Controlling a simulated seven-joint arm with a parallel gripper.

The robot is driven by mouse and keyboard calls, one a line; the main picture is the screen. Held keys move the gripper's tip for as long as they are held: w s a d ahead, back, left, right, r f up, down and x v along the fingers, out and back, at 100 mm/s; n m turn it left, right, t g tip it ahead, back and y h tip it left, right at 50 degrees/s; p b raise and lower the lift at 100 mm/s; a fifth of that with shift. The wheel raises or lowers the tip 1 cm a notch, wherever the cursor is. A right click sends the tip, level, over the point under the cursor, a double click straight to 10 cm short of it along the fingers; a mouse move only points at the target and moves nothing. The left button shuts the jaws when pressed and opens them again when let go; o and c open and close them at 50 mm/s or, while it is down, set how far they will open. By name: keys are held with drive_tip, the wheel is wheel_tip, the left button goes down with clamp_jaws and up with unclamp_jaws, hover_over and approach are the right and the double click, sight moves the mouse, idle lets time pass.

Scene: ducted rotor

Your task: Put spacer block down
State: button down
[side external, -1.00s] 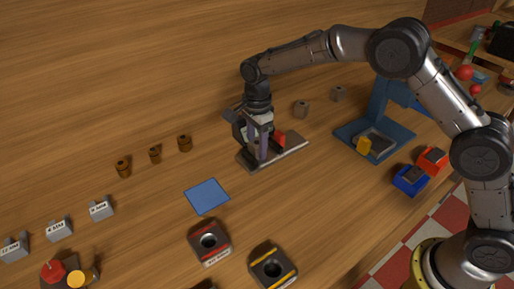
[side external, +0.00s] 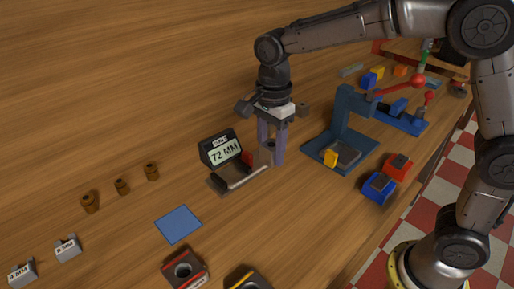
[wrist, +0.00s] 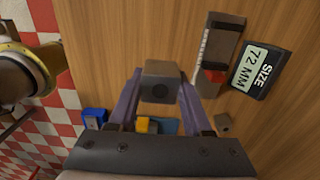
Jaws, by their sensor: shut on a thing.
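My gripper (side external: 271,158) is shut on the spacer block, a grey block with a dark round hole. In the wrist view the spacer block (wrist: 160,82) sits between the two purple fingers. In the side view the fingers partly hide it. The gripper points down just right of the measuring gauge, a grey bed (side external: 224,183) with a red part and a black display (side external: 220,149) reading 72 MM. The block is off the gauge in the wrist view. I cannot tell whether it touches the table.
A blue press-like stand (side external: 345,120) with a yellow part is to the right. A flat blue pad (side external: 178,224) lies front left, bare.

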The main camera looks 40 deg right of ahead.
drive_tip(key=shift+s+d+r, duration=0.1)
drive_tip(key=shift+s, duration=0.2)
drive_tip(key=shift+w+d+r+m, duration=0.3)
drive_tip(key=shift+w+r+m, duration=0.1)
drive_tip(key=shift+w, duration=0.15)
drive_tip(key=shift+w+d+r+m, duration=0.3)
drive_tip(key=shift+w+r, duration=0.05)
drive_tip(key=shift+w, duration=0.15)
drive_tip(key=w+d+f+m, duration=0.1)
drive_tip(key=w+d+m, duration=0.3)
drive_tip(key=d, duration=0.8)
drive_tip(key=w+d+f+m, duration=0.2)
drive_tip(key=w+d+m, duration=0.2)
drive_tip(key=d, duration=0.9)
drive_tip(key=w+d+f, duration=0.1)
drive_tip(key=w+f, duration=0.1)
drive_tip(key=w, duration=0.2)
drive_tip(key=w+d+f, duration=0.1)
drive_tip(key=w+f, duration=0.2)
drive_tip(key=w+d+f, duration=0.1)
drive_tip(key=w+f, duration=0.2)
drive_tip(key=w, duration=0.1)
drive_tip(key=shift+w+d+f, duration=0.1)
drive_tip(key=shift+w+d, duration=0.2)
drive_tip(key=shift+w+d+f, duration=0.15)
drive_tip(key=shift+w+f, duration=0.3)
drive_tip(key=shift+f, duration=1.6)
drive_tip(key=shift+f, duration=0.2)
